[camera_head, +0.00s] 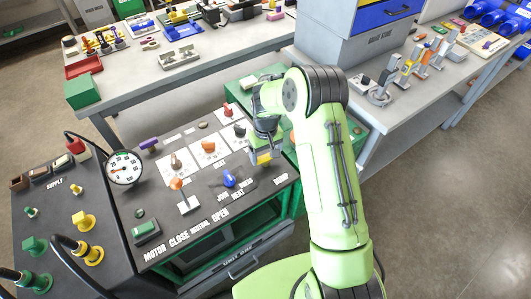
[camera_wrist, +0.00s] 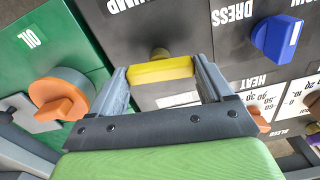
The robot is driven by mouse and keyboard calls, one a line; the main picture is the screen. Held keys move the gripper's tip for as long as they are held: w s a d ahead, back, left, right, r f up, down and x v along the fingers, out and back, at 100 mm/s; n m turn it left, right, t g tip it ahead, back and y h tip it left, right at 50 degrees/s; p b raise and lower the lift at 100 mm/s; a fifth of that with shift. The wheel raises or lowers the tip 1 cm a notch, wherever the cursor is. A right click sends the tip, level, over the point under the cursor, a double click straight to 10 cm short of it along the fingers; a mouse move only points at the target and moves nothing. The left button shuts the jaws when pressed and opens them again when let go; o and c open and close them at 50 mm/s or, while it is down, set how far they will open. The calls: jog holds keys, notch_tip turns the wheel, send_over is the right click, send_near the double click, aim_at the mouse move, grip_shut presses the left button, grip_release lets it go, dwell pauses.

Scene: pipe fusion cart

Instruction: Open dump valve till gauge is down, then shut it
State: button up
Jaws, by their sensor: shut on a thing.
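A yellow valve handle (camera_wrist: 160,70) sits between the two fingers of my gripper (camera_wrist: 163,82) in the wrist view, with a small brass-coloured stem behind it. My gripper is shut on this handle. The label above it is upside down and cut off, and looks like DUMP. In the head view the yellow handle (camera_head: 264,158) shows below my gripper (camera_head: 262,150) at the right end of the black panel. The round white gauge (camera_head: 125,167) stands at the panel's left part; its reading is too small to tell.
A blue knob (camera_wrist: 277,38) and an orange knob (camera_wrist: 62,97) flank my gripper in the wrist view. The black panel (camera_head: 165,245) also carries levers and switches. A grey workbench (camera_head: 130,90) with tools stands behind. The floor at right is clear.

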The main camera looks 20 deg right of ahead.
jog(key=m, duration=0.4)
jog(key=shift+b, duration=0.4)
jog(key=m, duration=0.4)
jog(key=shift+b, duration=0.3)
jog(key=m, duration=0.4)
jog(key=shift+b, duration=0.3)
jog(key=shift+m, duration=1.9)
jog(key=shift+r+m, duration=0.1)
jog(key=shift+m, duration=0.2)
jog(key=o, duration=1)
jog(key=shift+c, duration=0.2)
